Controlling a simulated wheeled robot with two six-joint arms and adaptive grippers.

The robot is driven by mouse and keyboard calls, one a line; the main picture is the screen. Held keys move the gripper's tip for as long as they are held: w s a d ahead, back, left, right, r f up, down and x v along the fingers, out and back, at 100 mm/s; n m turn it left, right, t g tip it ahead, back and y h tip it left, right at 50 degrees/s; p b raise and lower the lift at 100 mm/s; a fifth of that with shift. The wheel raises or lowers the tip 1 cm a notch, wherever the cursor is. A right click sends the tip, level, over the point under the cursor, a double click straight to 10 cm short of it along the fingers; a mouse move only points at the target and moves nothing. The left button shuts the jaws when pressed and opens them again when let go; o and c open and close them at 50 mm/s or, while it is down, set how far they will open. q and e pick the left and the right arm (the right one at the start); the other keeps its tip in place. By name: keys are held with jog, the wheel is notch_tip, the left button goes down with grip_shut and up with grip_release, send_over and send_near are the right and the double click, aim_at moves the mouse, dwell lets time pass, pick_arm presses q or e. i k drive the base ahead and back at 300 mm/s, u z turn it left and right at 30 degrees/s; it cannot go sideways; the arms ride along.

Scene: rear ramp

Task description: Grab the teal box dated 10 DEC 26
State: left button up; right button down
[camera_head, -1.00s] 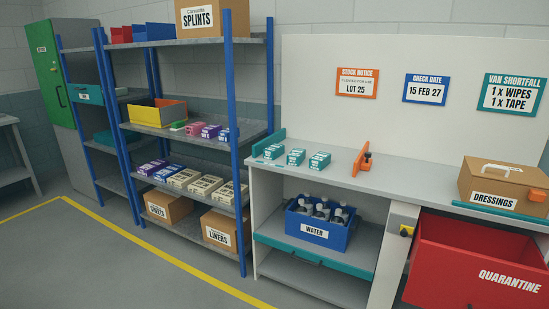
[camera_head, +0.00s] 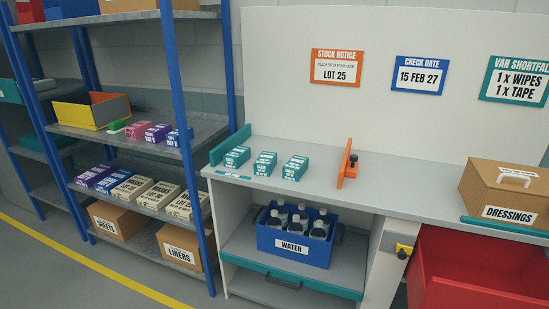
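Three small teal boxes stand in a row on the left part of the grey counter: a left one (camera_head: 236,158), a middle one (camera_head: 264,164) and a right one (camera_head: 294,168). Each has white print on it, too small to read, so I cannot tell which is dated 10 DEC 26. They stand apart from each other. Neither of my grippers shows in the head view.
A teal side strip (camera_head: 230,145) edges the counter's left end. An orange upright divider (camera_head: 345,164) stands right of the boxes, and a DRESSINGS box (camera_head: 508,214) farther right. A blue shelf post (camera_head: 190,150) is at left. A blue WATER crate (camera_head: 291,242) sits below.

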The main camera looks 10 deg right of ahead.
aim_at(295, 168)
jog(key=z, duration=0.45)
jog(key=i, duration=0.85)
jog(key=z, duration=0.8)
